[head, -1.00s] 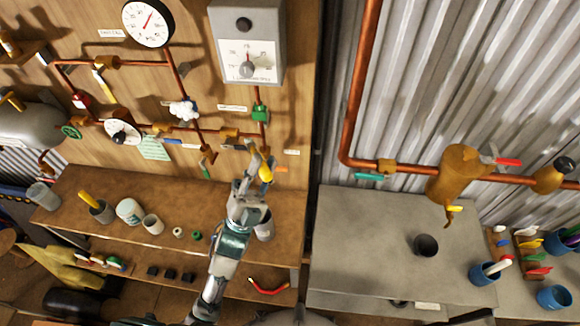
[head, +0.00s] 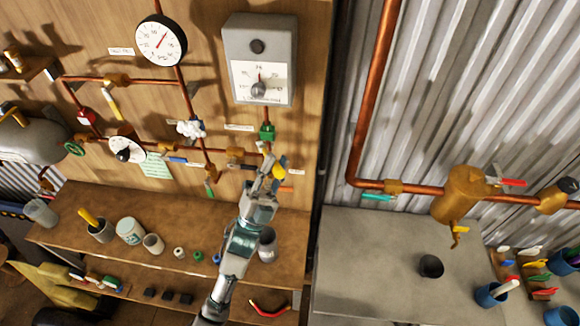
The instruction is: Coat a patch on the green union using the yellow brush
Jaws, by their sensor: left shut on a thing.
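The green union (head: 267,131) sits on a vertical copper pipe on the wooden wall, below the grey dial box. My left gripper (head: 271,168) is raised in front of the wall, a little below the union and apart from it in the picture. It is shut on the yellow brush (head: 280,171), of which a small yellow part shows beside the fingers. A pale piece sticks up above the fingers toward the union; I cannot tell whether it is the brush tip or a fingertip. My right gripper is not in view.
The grey dial box (head: 259,58) and a round gauge (head: 160,40) hang above. Copper pipes with valves cross the wall. Below, a wooden shelf (head: 185,220) holds cups and small parts. A grey bench (head: 370,260) stands right, mostly clear, with a dark cup (head: 431,266).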

